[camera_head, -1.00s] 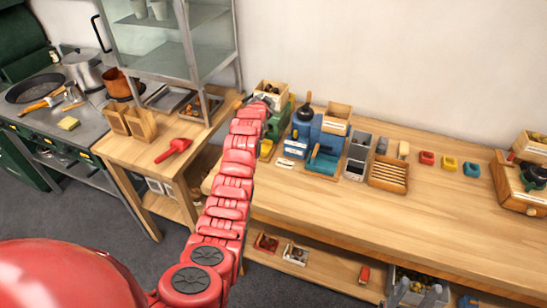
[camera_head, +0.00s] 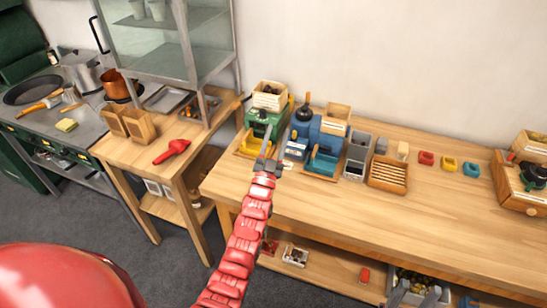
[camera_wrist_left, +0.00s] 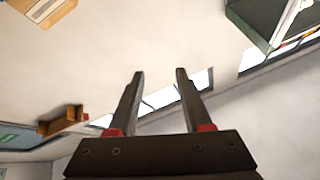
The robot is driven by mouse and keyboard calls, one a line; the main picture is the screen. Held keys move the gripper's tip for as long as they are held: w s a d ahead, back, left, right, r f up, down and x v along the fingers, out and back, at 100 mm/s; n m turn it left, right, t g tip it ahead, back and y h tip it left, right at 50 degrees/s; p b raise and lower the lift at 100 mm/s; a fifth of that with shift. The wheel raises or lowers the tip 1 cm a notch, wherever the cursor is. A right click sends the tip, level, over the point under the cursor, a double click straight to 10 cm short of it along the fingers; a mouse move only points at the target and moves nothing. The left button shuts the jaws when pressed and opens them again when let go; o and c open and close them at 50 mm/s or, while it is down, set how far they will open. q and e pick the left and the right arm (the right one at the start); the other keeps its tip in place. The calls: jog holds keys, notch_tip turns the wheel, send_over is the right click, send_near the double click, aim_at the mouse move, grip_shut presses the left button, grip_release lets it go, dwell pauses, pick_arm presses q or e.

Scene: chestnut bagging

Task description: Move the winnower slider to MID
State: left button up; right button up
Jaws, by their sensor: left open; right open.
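Two machines stand side by side at the left end of the long bench: a green machine (camera_head: 256,128) with a yellow tray (camera_head: 248,145) and a crate on top, and a blue machine (camera_head: 322,142) with a teal tray and a wooden box on top. I cannot tell which is the winnower, and no slider or MID mark is readable. My left gripper (camera_head: 266,150) is in front of the green machine and covers part of it. It also shows in the left wrist view (camera_wrist_left: 155,85), open with nothing between its fingers.
Grey bins (camera_head: 357,153) and a slatted wooden tray (camera_head: 388,174) stand right of the blue machine. Small coloured blocks sit farther right. The bench front is clear. A side table with a red scoop (camera_head: 172,151) and a metal-framed shelf (camera_head: 190,60) are at left.

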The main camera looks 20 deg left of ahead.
pick_arm(q)
jog(key=s+d+t, duration=0.2)
jog(key=s, duration=0.6)
jog(key=shift+s+n+t+h+b, duration=0.3)
jog(key=shift+s+h+b, duration=0.05)
jog(key=shift+h+b, duration=0.1)
jog(key=shift+r, duration=0.1)
